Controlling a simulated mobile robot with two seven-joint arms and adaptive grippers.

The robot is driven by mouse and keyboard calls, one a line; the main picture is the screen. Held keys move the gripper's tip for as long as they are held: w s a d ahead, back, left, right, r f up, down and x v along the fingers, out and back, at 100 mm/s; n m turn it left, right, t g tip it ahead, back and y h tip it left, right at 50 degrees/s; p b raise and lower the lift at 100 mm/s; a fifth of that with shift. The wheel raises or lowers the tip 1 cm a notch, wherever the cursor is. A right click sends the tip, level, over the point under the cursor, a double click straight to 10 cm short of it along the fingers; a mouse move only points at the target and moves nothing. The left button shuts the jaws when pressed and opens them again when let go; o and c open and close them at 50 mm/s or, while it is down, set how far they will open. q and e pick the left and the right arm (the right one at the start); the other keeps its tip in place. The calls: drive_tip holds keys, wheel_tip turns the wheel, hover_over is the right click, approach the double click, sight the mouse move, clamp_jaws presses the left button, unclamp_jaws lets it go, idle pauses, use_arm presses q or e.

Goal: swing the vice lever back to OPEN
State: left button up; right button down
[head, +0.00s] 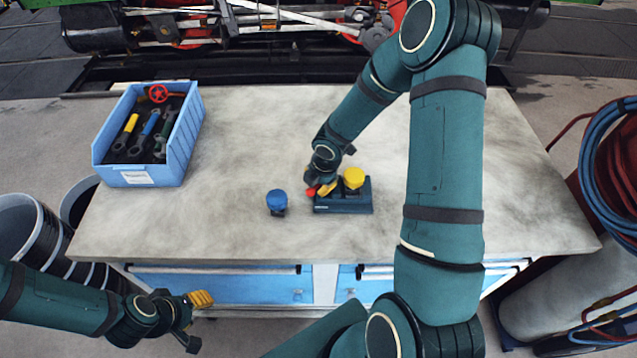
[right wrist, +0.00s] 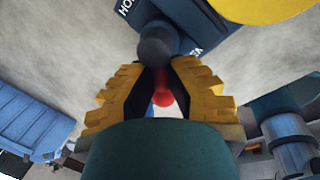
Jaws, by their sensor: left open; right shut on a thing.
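The vice (head: 343,203) is a dark blue block near the middle of the bench, with a round yellow part (head: 354,178) on top. Its lever has a red end (head: 311,191) on the left side. My right gripper (head: 320,188) is shut on the vice lever. In the right wrist view the yellow fingers flank the lever's red part (right wrist: 162,92), with a dark rounded knob (right wrist: 157,44) just beyond. Partly hidden white lettering shows on the vice base (right wrist: 190,18). My left gripper (head: 198,318) is open and empty, low in front of the bench.
A blue knobbed piece (head: 277,202) stands on the bench (head: 240,140) just left of the vice. A blue bin (head: 140,178) with tools is at the back left. Hoses and a cylinder (head: 560,290) stand at the right. The bench's left middle is clear.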

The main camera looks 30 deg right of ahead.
drive_tip(key=c, duration=0.9)
unclamp_jaws()
drive_tip(key=shift+s+f, duration=0.1)
drive_tip(key=shift+r, duration=0.5)
drive_tip(key=r, duration=0.3)
drive_tip(key=s+r, duration=0.1)
drive_tip(key=r, duration=0.3)
drive_tip(key=s+r, duration=0.1)
drive_tip(key=r, duration=0.2)
drive_tip(key=shift+s+d+r, duration=0.1)
drive_tip(key=shift+d+r, duration=0.2)
drive_tip(key=shift+r, duration=0.1)
